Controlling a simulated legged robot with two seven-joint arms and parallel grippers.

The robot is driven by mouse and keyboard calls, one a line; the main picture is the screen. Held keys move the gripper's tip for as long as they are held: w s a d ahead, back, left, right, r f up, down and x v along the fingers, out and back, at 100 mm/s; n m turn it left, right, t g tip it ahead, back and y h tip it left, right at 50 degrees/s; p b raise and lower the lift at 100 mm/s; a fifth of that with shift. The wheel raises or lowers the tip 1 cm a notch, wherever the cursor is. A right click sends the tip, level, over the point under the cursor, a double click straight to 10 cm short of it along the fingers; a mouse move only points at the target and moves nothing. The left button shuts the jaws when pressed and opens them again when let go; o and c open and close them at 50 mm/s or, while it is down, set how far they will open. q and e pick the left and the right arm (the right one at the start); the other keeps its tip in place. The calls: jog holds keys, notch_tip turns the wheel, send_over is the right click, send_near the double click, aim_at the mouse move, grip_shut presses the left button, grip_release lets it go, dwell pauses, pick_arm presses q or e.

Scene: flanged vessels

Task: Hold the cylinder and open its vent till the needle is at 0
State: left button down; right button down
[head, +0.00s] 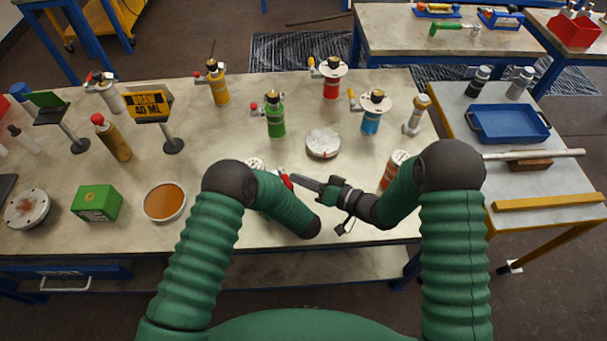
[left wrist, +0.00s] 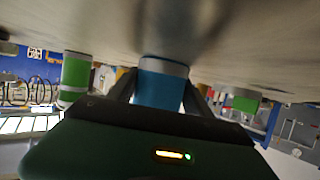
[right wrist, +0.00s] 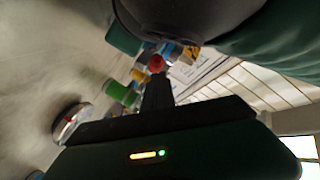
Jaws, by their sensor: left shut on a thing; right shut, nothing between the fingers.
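My left gripper (left wrist: 160,95) is shut on a blue cylinder (left wrist: 162,75) with a pale band, as the left wrist view shows. In the head view my left arm hides the cylinder's body; a white gauge dial (head: 253,163) shows just behind the arm, and its needle is too small to read. A red vent knob (head: 286,180) sticks out to the right of that arm. My right gripper (head: 308,184) is shut and empty, its tips pointing left at the knob. In the right wrist view the red knob (right wrist: 156,63) lies just beyond the shut fingers (right wrist: 157,88); contact cannot be told.
Behind stand a green cylinder (head: 275,118), a blue one (head: 371,118) and a red one (head: 331,84). A round grey disc (head: 323,143) lies behind the knob. A bowl (head: 164,202) and green box (head: 97,203) are left.

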jog(key=shift+s+a+f, duration=0.1)
jog(key=shift+s+a, duration=0.2)
jog(key=shift+s, duration=0.05)
dwell(0.5)
jog(key=s+d+r, duration=0.5)
jog(key=s+d, duration=0.2)
jog(key=s, duration=0.1)
jog(key=w+d+r+n+g+h, duration=0.1)
jog(key=w+r+n+g+h, duration=0.2)
jog(key=w+n+g, duration=0.45)
jog(key=w+r+n+g+h, duration=0.25)
jog(key=w+n, duration=0.25)
jog(key=n, duration=0.6)
jog(key=x, duration=1.3)
jog(key=shift+s+a+g, duration=0.2)
jog(key=shift+s+g, duration=0.05)
jog(key=shift+g, duration=0.15)
